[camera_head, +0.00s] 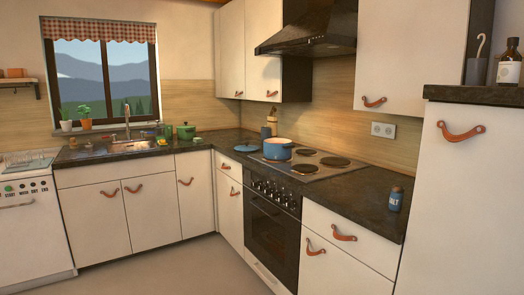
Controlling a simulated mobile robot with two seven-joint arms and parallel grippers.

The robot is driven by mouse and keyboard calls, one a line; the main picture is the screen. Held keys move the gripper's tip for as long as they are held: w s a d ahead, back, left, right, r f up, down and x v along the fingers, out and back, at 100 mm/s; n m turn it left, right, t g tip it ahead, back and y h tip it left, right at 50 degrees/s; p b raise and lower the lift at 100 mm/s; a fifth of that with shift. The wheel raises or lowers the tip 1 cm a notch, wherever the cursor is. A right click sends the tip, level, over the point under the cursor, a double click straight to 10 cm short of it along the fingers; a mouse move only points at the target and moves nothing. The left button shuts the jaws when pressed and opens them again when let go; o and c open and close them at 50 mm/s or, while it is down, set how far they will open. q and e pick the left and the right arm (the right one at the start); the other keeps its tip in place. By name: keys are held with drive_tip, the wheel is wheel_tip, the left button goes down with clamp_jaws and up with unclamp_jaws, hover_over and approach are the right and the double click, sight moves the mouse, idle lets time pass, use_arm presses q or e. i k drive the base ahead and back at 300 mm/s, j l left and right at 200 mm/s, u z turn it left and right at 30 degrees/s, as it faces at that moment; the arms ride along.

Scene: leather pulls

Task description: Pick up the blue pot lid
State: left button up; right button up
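The blue pot lid (246,148) lies flat on the dark countertop, to the left of the stove's hob and near the inner corner. A small knob shows on its top. The blue pot (278,148) stands on the hob just right of the lid, apart from it, and appears open at the top. Neither of my grippers shows in the head view.
The dark counter (362,196) runs along the right wall, with a salt shaker (395,198) near its front. A green pot (186,131) stands in the corner by the sink (125,146). A range hood (310,34) hangs above. The floor (175,272) in front is clear.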

sight(247, 146)
drive_tip(key=i+j+u, duration=0.25)
drive_tip(key=i, duration=0.2)
drive_tip(key=i+u, duration=0.3)
drive_tip(key=i, duration=0.2)
drive_tip(key=i+u, duration=0.15)
drive_tip(key=i, duration=1.95)
drive_tip(key=i+j+z, duration=0.15)
drive_tip(key=i, duration=0.55)
